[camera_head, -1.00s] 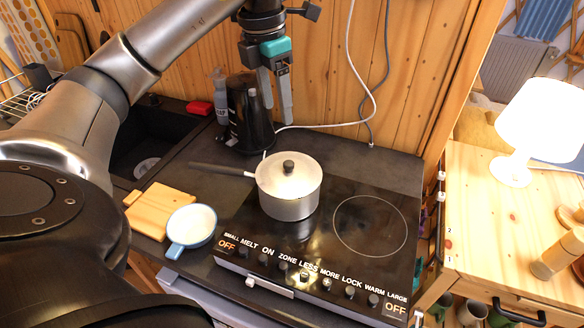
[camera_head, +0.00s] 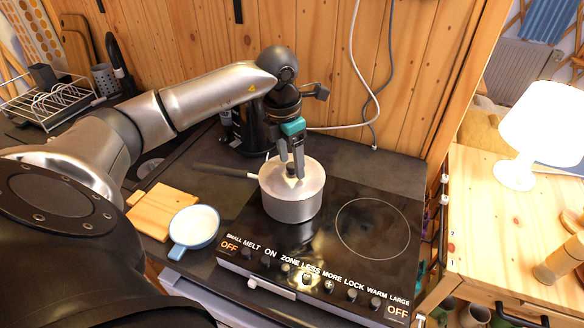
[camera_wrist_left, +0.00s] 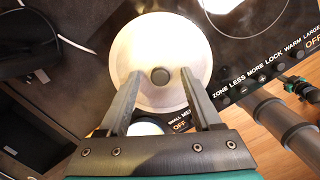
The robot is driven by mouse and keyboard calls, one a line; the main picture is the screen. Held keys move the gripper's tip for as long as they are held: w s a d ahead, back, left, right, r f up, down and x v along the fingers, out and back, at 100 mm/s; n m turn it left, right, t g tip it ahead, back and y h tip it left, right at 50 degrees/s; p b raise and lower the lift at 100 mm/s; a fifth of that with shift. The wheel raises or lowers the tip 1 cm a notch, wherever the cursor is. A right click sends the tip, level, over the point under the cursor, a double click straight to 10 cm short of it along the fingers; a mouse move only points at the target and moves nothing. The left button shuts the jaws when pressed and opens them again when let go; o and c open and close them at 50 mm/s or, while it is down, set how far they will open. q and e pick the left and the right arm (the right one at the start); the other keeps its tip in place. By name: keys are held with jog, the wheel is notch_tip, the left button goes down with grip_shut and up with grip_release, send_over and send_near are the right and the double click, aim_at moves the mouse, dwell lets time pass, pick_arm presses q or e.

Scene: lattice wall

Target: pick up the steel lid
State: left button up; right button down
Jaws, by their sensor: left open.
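The steel lid (camera_head: 309,170) lies on the steel saucepan (camera_head: 292,206), which stands on the left zone of the black hob. In the left wrist view the lid (camera_wrist_left: 182,46) is a pale round disc with a dark knob (camera_wrist_left: 160,76) at its middle. My left gripper (camera_head: 291,172) points down over the lid, with its fingers around the knob's place in the head view. In the left wrist view the open fingers (camera_wrist_left: 160,77) stand on either side of the knob, apart from it.
The pan's dark handle (camera_head: 222,170) points left. A blue-rimmed white pan (camera_head: 195,225) and a wooden board (camera_head: 162,211) lie left of the hob. A black kettle (camera_head: 247,135) stands behind, close to my left arm. The right hob zone (camera_head: 373,228) is clear.

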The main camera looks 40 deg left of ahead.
pick_arm(q)
jog(key=shift+f, duration=0.25)
grip_shut()
dwell(0.3)
